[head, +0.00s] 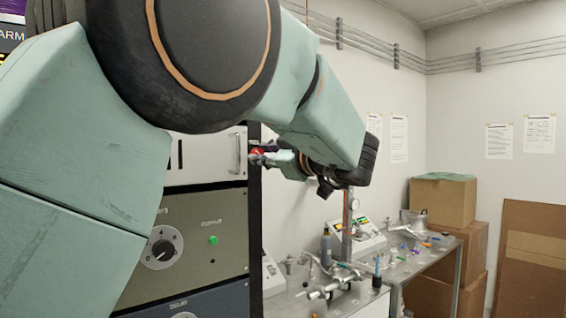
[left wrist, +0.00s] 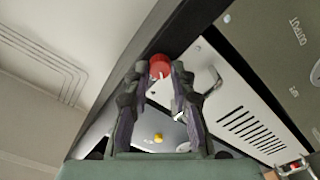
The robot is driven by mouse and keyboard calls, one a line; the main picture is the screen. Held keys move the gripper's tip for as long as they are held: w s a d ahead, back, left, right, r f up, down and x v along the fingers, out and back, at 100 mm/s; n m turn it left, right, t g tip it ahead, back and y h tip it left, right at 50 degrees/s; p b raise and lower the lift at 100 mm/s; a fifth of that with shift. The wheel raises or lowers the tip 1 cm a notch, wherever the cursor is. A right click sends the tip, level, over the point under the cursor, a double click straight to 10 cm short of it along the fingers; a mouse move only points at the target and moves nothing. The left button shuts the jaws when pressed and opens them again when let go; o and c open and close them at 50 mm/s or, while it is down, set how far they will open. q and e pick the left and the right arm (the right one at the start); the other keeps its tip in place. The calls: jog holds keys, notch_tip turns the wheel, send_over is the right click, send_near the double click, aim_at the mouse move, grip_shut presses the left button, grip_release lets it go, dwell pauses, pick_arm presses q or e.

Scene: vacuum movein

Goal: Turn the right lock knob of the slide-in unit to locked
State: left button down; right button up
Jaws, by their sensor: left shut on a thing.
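The slide-in unit is a white panel (head: 208,158) in the rack, with a handle near its right edge; its slotted face (left wrist: 248,122) also shows in the left wrist view. The red right lock knob (left wrist: 159,65) sits by the dark rack post. It shows small and partly covered in the head view (head: 257,151). My left gripper (left wrist: 158,75) is shut on this knob, one fingertip on either side. In the head view the left gripper (head: 265,158) reaches back to the panel's right edge. A pale mark shows on the knob; its exact setting is unclear. My right gripper is not in view.
Below the unit is an olive panel (head: 198,275) with a dial and a green button. A metal bench (head: 290,302) with fittings and bottles stands right of the rack. Cardboard boxes (head: 442,203) stand farther right. My left arm hides much of the rack.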

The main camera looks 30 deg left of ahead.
pick_arm(q)
jog(key=shift+n+b, duration=2.8)
jog(key=shift+n, duration=0.9)
jog(key=shift+r, duration=0.25)
